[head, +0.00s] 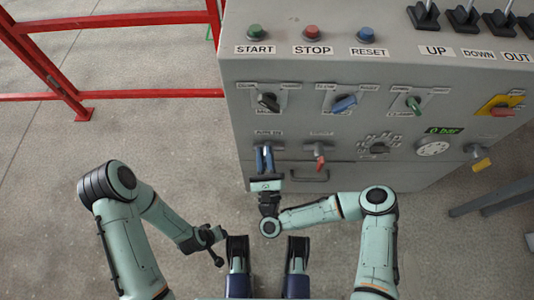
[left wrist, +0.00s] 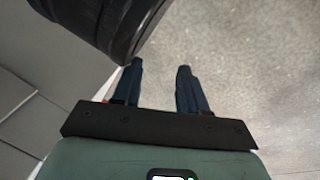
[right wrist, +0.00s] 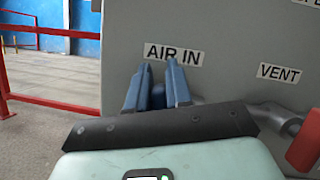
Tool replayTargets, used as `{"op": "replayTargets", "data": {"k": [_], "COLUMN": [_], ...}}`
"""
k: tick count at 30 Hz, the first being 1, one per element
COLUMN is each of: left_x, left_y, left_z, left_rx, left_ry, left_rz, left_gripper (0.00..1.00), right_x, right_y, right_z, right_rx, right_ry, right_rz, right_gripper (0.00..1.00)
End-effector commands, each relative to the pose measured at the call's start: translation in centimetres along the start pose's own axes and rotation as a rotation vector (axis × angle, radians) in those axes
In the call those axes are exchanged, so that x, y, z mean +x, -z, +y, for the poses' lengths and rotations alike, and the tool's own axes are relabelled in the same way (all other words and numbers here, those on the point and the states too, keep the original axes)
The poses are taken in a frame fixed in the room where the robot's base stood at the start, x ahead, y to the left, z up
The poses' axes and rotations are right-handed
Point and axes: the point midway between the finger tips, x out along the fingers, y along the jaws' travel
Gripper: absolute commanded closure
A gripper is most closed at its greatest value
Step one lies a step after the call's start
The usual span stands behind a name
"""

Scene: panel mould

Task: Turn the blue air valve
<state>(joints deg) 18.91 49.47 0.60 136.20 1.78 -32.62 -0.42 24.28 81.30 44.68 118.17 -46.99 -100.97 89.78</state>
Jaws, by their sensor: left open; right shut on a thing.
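The blue air valve (right wrist: 158,98) is under the AIR IN label (right wrist: 173,54) on the grey panel. In the right wrist view, its dark blue part shows between the blue fingers of my right gripper (right wrist: 157,68). My right gripper is shut on it. In the head view, this gripper (head: 264,150) is at the lower left of the panel front and its fingers hide most of the valve. My left gripper is open and empty in the left wrist view (left wrist: 160,68), over bare floor and away from the panel.
The red VENT handle (head: 320,161) is just right of the right gripper. A drawer-like handle (head: 310,177) is below it. Several other switches and a gauge (head: 433,148) lie further right. A red railing (head: 140,95) stands at the left. The floor at the left is clear.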

Motion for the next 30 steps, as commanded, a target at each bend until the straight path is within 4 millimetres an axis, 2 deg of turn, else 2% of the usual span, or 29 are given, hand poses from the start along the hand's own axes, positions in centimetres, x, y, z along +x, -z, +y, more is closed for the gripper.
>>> {"op": "replayTargets", "data": {"k": [13,30], "left_x": [-1.3,-1.5], "left_y": [1.7,2.0], "left_z": [1.5,1.7], "left_rx": [0.014,0.017], "left_ry": [-0.026,-0.031], "left_rz": [0.055,0.065], "left_gripper": [0.57,0.57], "right_x": [-0.1,-0.2], "right_y": [0.2,0.4], "right_z": [0.8,1.0], "right_rx": [-0.238,-0.283], "right_ry": [-0.1,-0.119], "right_rz": [0.004,0.006], "right_gripper": [1.0,1.0]}}
